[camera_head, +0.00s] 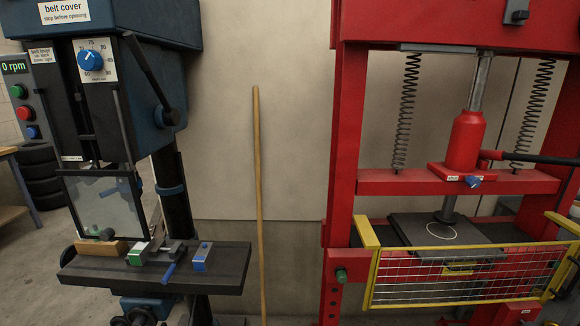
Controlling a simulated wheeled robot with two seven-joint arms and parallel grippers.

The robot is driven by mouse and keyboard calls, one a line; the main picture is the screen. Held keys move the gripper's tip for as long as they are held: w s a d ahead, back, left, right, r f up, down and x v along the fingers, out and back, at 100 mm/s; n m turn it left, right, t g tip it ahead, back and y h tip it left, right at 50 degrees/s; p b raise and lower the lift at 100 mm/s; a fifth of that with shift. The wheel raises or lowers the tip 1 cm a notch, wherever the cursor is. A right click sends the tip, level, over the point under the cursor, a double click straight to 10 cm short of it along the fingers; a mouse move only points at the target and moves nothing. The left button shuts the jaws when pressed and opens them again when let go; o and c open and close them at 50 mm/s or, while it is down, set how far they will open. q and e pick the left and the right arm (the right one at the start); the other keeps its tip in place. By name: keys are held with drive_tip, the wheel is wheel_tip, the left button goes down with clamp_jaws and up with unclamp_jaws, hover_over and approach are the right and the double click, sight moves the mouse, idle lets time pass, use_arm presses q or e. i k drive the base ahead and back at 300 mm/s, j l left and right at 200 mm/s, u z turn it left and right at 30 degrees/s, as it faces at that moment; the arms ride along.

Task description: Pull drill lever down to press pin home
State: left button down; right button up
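A blue drill press (160,30) stands at the left. Its black drill lever (150,75) slants up and left from a hub (165,117) on the right side of the head, with its knob end at the top. A clear guard (104,205) hangs in front of the spindle area. Below it, a wooden block (100,247) and a small vise (165,252) with a blue handle sit on the dark drill table (225,270). I cannot make out a pin; the guard and small size leave it unclear. Neither of my grippers is in view.
A red press (344,150) with a bottle jack (466,140) and yellow mesh guard (460,282) stands at the right. A wooden pole (258,190) leans on the wall between the machines. Tyres (42,178) are stacked at far left.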

sight(172, 117)
drive_tip(key=i+j+u, duration=0.5)
drive_tip(key=u, duration=0.2)
drive_tip(key=i+j+u, duration=0.1)
drive_tip(key=i+u, duration=0.25)
drive_tip(key=k, duration=0.1)
